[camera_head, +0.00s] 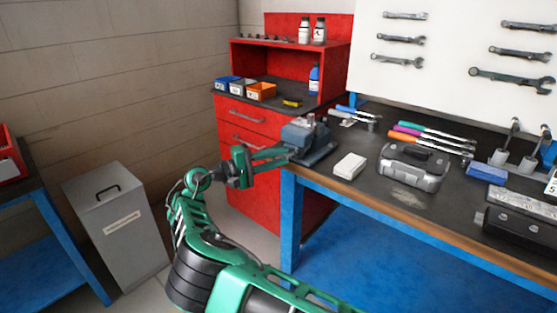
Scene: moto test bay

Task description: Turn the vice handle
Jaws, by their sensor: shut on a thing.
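A grey-blue bench vice (308,138) stands at the near left corner of the dark workbench top. My green arm reaches up from the bottom of the camera_head view, and my gripper (264,158) is at the vice's left side, by the bench edge. The gripper is shut on the vice handle, as far as the view lets me tell. The handle itself is mostly hidden by the gripper, and its angle cannot be made out.
A white box (350,166) and a grey case (413,168) lie on the bench right of the vice. A red cabinet (262,125) with small bins stands behind. A grey bin (117,225) stands on the floor at left. Open floor lies between bin and bench.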

